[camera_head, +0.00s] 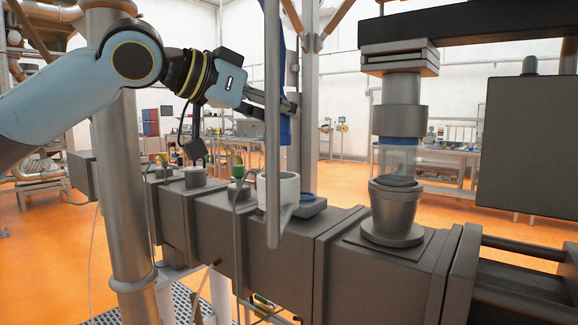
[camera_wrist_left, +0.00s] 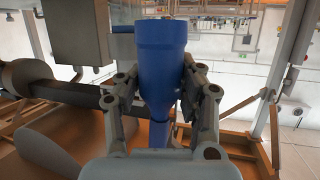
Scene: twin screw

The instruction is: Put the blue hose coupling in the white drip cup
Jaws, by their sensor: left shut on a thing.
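The blue hose coupling (camera_wrist_left: 160,55) is held upright between the fingers of my left gripper (camera_wrist_left: 160,105) in the left wrist view. Its wide end is up and it narrows downward. In the head view the blue coupling (camera_head: 285,131) shows beside a grey vertical post, which hides part of it. My left gripper (camera_head: 282,103) is shut on it, above the white drip cup (camera_head: 288,188) and apart from it. The cup stands on the dark machine top, partly hidden by the post. My right gripper is not in view.
The grey vertical post (camera_head: 272,160) stands in front of the cup and gripper. A grey hopper cup (camera_head: 393,208) sits on the machine to the right. A block with a blue top (camera_head: 308,198) is beside the white cup. Small green-topped items (camera_head: 238,171) stand left.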

